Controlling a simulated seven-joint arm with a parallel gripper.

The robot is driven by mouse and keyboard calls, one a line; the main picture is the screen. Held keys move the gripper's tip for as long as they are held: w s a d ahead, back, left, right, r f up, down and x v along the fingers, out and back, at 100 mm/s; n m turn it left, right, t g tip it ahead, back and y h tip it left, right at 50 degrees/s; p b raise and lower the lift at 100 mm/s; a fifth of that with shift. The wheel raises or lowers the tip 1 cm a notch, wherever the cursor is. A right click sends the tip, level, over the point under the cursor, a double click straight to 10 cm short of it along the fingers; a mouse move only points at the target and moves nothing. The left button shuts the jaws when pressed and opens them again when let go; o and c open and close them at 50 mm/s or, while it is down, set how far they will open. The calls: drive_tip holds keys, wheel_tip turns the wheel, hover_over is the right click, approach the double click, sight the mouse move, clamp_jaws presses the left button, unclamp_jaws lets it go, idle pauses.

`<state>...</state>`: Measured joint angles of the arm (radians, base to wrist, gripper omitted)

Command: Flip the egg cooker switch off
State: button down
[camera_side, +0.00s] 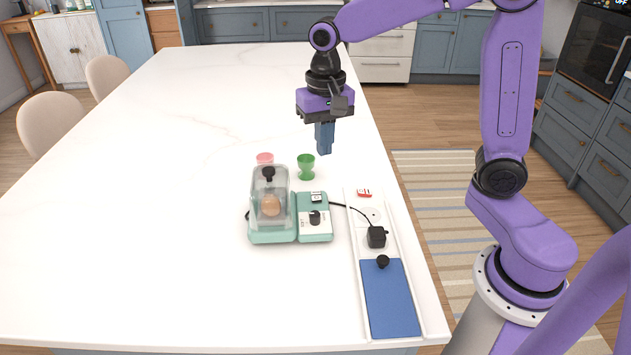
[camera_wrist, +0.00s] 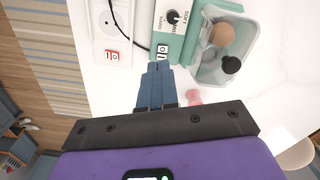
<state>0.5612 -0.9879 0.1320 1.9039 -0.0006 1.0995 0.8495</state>
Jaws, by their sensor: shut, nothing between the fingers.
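The egg cooker (camera_side: 259,237) is a mint-green base with a clear lid, a black knob and a brown egg inside. Its control box (camera_side: 303,232) on the right has a black dial and a small black-and-white rocker switch (camera_side: 316,197) at its far edge. The wrist view shows this switch (camera_wrist: 162,49) just beyond my fingertips; which way it is tipped is too small to tell. My gripper (camera_side: 324,153) is shut and empty, pointing down above the counter, behind and above the control box, apart from it. It also shows in the wrist view (camera_wrist: 158,67).
A green egg cup (camera_side: 306,162) and a pink cup (camera_side: 265,158) stand behind the cooker. A white strip to the right holds a red rocker switch (camera_side: 364,193), a black plug (camera_side: 376,237) and a blue panel (camera_side: 390,300). A black cord runs to the plug. The counter's left is clear.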

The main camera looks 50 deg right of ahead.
sight(315, 192)
drive_tip(key=w+d+m, duration=0.1)
drive_tip(key=w+m, duration=0.1)
drive_tip(key=w, duration=0.1)
drive_tip(key=w+d+m, duration=0.1)
drive_tip(key=shift+w+d+r+m, duration=0.1)
drive_tip(key=shift+w+d+m, duration=0.25)
drive_tip(key=shift+w+m, duration=0.05)
wheel_tip(315, 192, down, 14)
drive_tip(key=shift+f, duration=0.1)
idle(0.5)
